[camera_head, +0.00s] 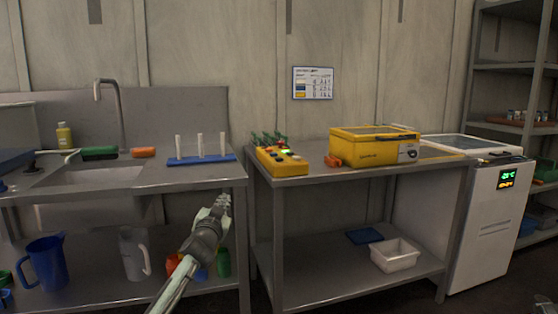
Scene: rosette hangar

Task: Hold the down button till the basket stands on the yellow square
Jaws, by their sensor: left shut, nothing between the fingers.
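A yellow box with several coloured buttons (282,160) lies on the left part of the middle steel table; I cannot tell which button is the down one. My left gripper (222,203) is shut and empty, in front of the gap between the sink bench and the middle table, lower in the picture than the button box and apart from it. No hanging basket shows; a white open bin (395,254) stands on the table's lower shelf. I cannot make out a yellow square on the floor. My right gripper is out of view.
A yellow lidded machine (375,147) stands on the middle table (325,176). A white cabinet with a lit display (506,179) is to its right. The sink bench (190,180) holds a blue rack (201,160). A blue jug (46,263) stands below.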

